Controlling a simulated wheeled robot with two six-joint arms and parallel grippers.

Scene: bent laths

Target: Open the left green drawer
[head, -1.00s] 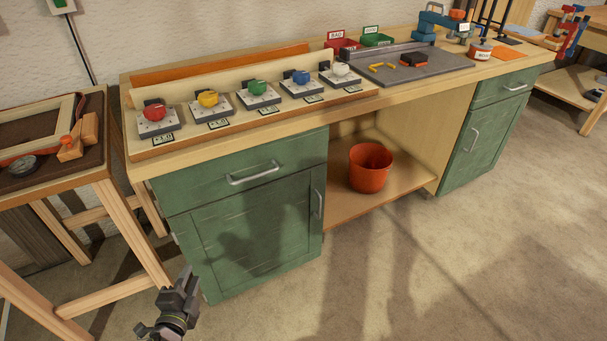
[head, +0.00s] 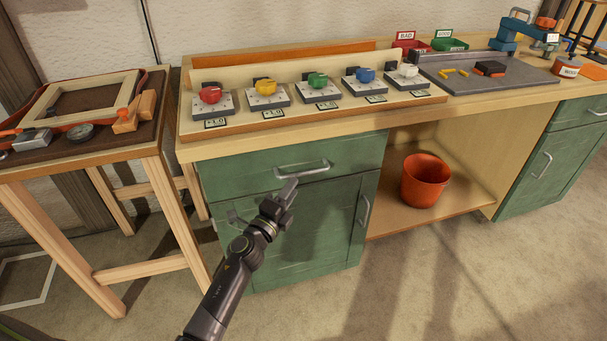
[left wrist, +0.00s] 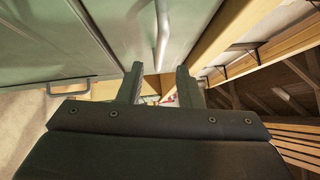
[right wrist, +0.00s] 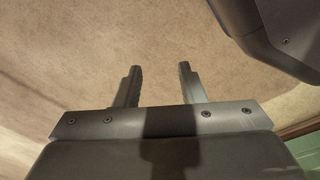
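The left green drawer (head: 240,176) is at the top of the left green cabinet and looks closed, its front flush with the cabinet. Its grey bar handle (head: 302,169) also shows in the left wrist view (left wrist: 161,35), lying in line with the gap between the fingers. My left gripper (head: 288,188) is open and empty, just below and in front of this handle; whether it touches is unclear. Its fingers also show in the left wrist view (left wrist: 158,75). My right gripper (right wrist: 160,72) is open and empty over bare floor, seen only in the right wrist view.
Below the drawer is a green door (head: 310,230) with a vertical handle (head: 365,209). A wooden side table (head: 100,163) stands close on the left. An orange bucket (head: 425,182) sits on the open shelf. Colored-knob devices (head: 318,92) line the worktop. Floor in front is clear.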

